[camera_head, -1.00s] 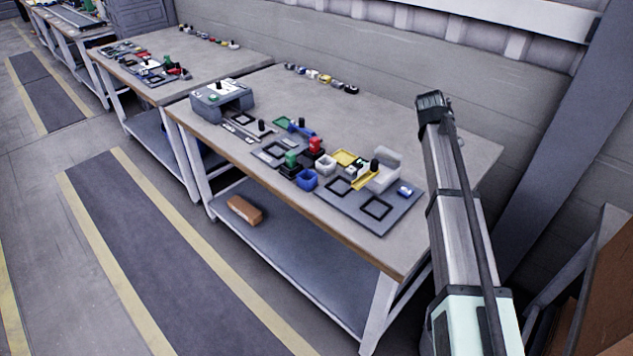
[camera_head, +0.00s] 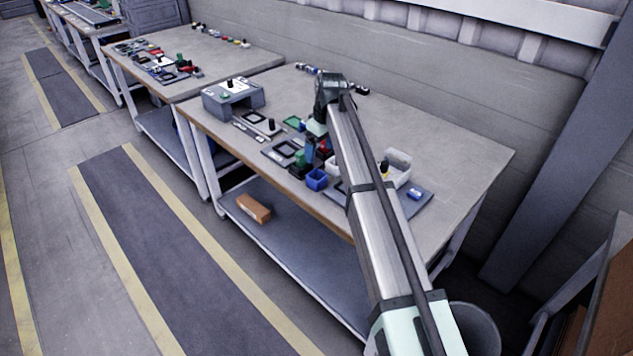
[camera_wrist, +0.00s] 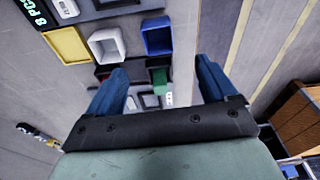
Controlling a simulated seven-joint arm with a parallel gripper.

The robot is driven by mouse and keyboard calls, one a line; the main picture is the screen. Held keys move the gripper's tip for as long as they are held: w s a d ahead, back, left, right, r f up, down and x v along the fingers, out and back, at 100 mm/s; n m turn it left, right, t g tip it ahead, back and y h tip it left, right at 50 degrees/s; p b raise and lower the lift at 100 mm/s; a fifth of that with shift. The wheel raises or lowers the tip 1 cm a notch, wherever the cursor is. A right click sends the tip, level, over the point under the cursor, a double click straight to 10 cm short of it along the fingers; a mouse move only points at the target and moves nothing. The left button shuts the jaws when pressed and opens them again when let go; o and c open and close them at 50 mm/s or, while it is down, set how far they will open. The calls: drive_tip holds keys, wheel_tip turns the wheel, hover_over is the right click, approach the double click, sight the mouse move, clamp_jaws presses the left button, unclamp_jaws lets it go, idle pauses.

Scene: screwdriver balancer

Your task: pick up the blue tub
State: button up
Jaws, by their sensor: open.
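The blue tub (camera_head: 317,179) is a small open box at the front edge of the workbench, beside the grey mat. In the wrist view the blue tub (camera_wrist: 158,36) shows its open top, beyond my fingers and near the top middle. My gripper (camera_wrist: 162,82) has two blue fingers spread wide apart with nothing between them touching; the tub lies ahead of them. In the head view my gripper (camera_head: 312,142) is over the bench, behind and slightly above the tub in the picture, partly hidden by my arm.
A white tub (camera_wrist: 107,44) sits left of the blue one, with a yellow tray (camera_wrist: 66,47) farther left. Green (camera_wrist: 159,80) and red-black parts lie close by between my fingers' line of sight. A grey stand (camera_head: 233,97) is at the bench's left.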

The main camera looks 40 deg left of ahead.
sight(317, 176)
drive_tip(key=f, duration=0.4)
drive_tip(key=a+f, duration=0.1)
drive_tip(key=f, duration=0.7)
drive_tip(key=shift+w+a+f, duration=0.1)
drive_tip(key=shift+a, duration=0.25)
drive_tip(key=c, duration=1)
